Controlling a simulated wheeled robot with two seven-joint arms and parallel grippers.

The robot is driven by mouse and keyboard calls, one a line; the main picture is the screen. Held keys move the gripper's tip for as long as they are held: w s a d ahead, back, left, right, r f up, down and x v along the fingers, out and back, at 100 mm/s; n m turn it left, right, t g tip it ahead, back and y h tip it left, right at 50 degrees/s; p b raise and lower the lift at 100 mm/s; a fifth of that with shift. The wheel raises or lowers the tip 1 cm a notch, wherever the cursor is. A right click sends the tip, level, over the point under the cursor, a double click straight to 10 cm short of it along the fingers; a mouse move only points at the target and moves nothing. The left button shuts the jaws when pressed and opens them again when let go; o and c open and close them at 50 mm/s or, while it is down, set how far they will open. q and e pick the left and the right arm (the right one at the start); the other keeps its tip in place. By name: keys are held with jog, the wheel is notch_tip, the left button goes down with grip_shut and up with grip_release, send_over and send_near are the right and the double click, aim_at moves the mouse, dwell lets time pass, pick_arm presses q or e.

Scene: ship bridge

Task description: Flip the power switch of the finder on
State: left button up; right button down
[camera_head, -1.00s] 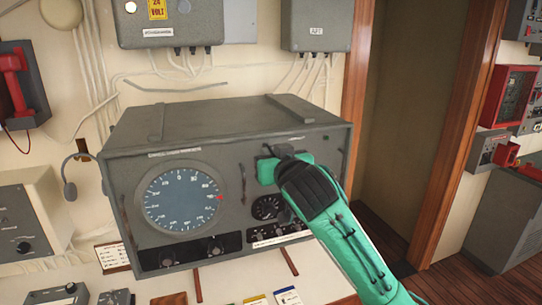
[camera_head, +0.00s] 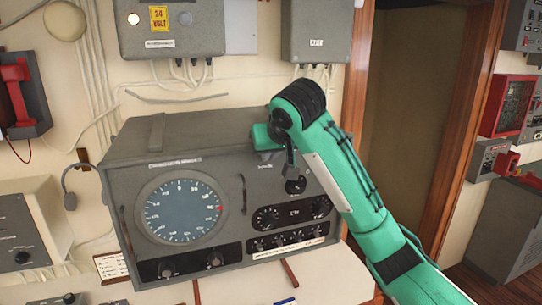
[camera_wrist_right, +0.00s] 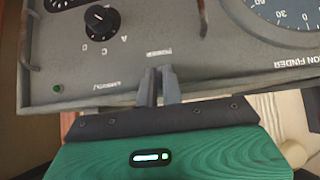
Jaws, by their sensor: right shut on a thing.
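The finder (camera_head: 190,250) is a large grey box on a white counter, with a round blue dial (camera_head: 180,209) on its left half. My right gripper (camera_head: 291,163) is at the upper right of its front panel, with the arm coming in from the right. In the wrist view, which is upside down, the right gripper's (camera_wrist_right: 160,72) fingers are close together at the panel beside an upside-down label that seems to read POWER. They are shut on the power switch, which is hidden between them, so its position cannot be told. My left gripper is not in view.
A black selector knob (camera_wrist_right: 100,19) and a small green lamp (camera_wrist_right: 57,88) are near the fingers on the panel. Vertical handles (camera_head: 243,195) stand out from the panel. Grey wall boxes (camera_head: 172,28) and cables hang above the finder. A doorway is behind my arm.

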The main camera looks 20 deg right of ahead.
jog(key=shift+w+r+g, duration=0.1)
jog(key=shift+r+g, duration=0.1)
jog(key=shift+g, duration=0.2)
dwell(0.3)
jog(key=c, duration=1.6)
grip_release()
jog(key=shift+o, duration=0.2)
jog(key=b+v, duration=0.3)
jog(key=v, duration=1)
jog(key=shift+s+r+b, duration=0.25)
jog(key=shift+b, duration=0.05)
